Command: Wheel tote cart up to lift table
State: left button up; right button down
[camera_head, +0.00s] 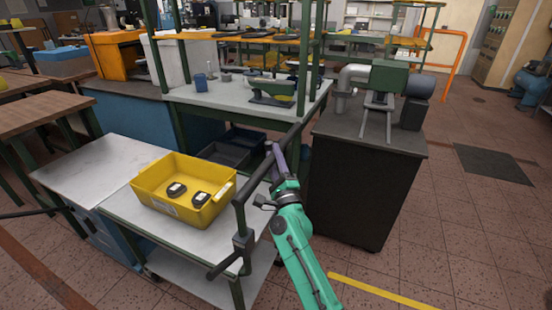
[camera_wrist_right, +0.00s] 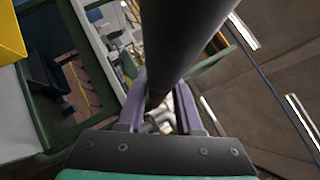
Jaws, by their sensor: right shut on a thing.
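The tote cart (camera_head: 205,243) stands in the lower middle of the head view, with a pale top, a lower shelf and green legs. A yellow tote (camera_head: 160,205) sits on it, holding two dark pieces with white labels; its edge also shows in the wrist view (camera_wrist_right: 10,38). The cart's dark handle bar (camera_head: 252,186) runs along its right side. My right gripper (camera_head: 276,154) is shut on this bar near its far end; in the wrist view the bar (camera_wrist_right: 178,45) passes between the purple fingers. My left gripper is not in view. A pale-topped blue table (camera_head: 95,160), possibly the lift table, adjoins the cart's left side.
A green-framed workbench (camera_head: 205,97) stands behind the cart, with dark bins (camera_head: 225,153) beneath it. A dark cabinet (camera_head: 370,175) bearing a green machine (camera_head: 387,78) stands close on the right. Open tiled floor lies at far right, with a yellow floor line (camera_head: 380,292) in front.

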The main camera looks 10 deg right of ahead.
jog(key=shift+a+r, duration=0.2)
jog(key=shift+a, duration=0.1)
jog(key=c, duration=0.6)
grip_release()
jog(key=shift+w+a, duration=0.1)
jog(key=shift+w, duration=0.05)
jog(key=shift+w+a+f, duration=0.15)
jog(key=shift+w, duration=0.05)
jog(key=b+v, duration=0.2)
jog(key=v, duration=1.2)
jog(key=shift+s+f, duration=0.2)
jog(key=shift+s, duration=0.05)
